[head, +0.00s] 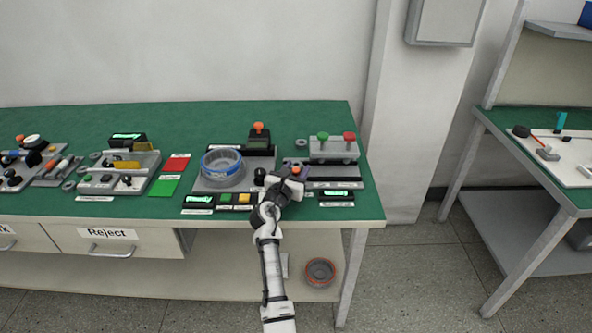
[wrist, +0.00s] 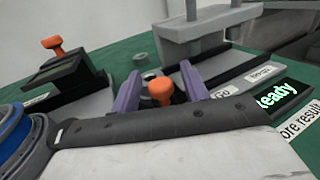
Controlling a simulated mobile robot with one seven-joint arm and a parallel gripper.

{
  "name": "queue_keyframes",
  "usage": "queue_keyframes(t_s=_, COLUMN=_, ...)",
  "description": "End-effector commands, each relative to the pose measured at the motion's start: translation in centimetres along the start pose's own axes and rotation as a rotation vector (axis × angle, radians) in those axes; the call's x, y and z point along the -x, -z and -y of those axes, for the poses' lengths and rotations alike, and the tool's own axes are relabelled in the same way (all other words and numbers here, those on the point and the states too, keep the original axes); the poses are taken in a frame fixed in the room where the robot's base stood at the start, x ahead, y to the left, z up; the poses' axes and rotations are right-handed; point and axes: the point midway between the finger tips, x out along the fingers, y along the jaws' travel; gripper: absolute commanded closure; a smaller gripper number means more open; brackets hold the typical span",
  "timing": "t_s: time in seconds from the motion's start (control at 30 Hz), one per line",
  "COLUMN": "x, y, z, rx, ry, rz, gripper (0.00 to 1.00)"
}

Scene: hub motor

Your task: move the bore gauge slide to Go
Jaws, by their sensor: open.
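The bore gauge slide shows an orange knob (wrist: 162,92) in the wrist view, close to the label "Go" (wrist: 222,94). In the head view the same knob (head: 296,170) shows at my gripper (head: 295,168). My gripper (wrist: 160,76) is open, with one purple finger on each side of the knob; I cannot tell whether either finger touches it. Most of the slide's base and track is hidden behind my gripper. A display reading "Ready" (wrist: 276,102) sits to the right of the slide.
A grey block with green and red knobs (head: 335,147) stands behind the gauge. To the left is a blue-banded ring (head: 221,163) on a grey fixture, with another orange knob (head: 259,127) behind it. The green tabletop (head: 297,116) is clear at the back.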

Motion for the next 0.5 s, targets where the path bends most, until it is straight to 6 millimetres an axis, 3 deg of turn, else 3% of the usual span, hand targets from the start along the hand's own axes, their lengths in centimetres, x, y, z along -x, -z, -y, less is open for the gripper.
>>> queue_keyframes(t_s=0.1, x=0.02, y=-0.02, z=0.00, rx=0.000, ry=0.000, rz=0.000, gripper=0.58)
queue_keyframes(t_s=0.4, x=0.04, y=-0.03, z=0.00, rx=-0.001, ry=0.000, rz=0.000, gripper=0.97)
queue_keyframes(t_s=0.5, x=0.04, y=-0.03, z=-0.01, rx=-0.001, ry=0.000, rz=0.000, gripper=1.00)
